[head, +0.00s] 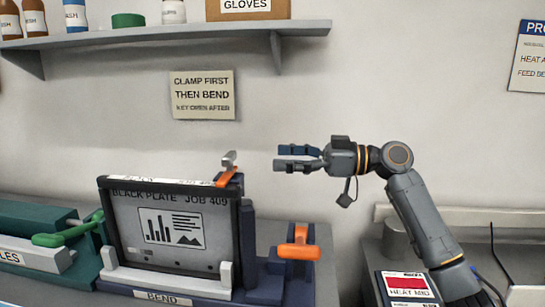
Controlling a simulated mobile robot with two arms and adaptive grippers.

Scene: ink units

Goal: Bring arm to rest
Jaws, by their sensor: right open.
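My right arm (425,222) rises from the lower right and bends left at the elbow. My right gripper (298,158) points left, open and empty, in the air above and to the right of the bending device. The bending device (172,297) stands on the bench with a framed plate (165,264) marked "BLACK PLATE JOB 409" upright in it. An orange lever (226,178) sits at its top right corner, left of my gripper and apart from it. Another orange handle (299,250) is at its right side, below my gripper. My left gripper does not show.
A wall shelf (160,38) with bottles and a gloves box (248,10) hangs above. A green device with a green handle (75,234) stands at left. A red-labelled "HEAT MID" unit (408,285) lies by my arm's base. The air around the gripper is clear.

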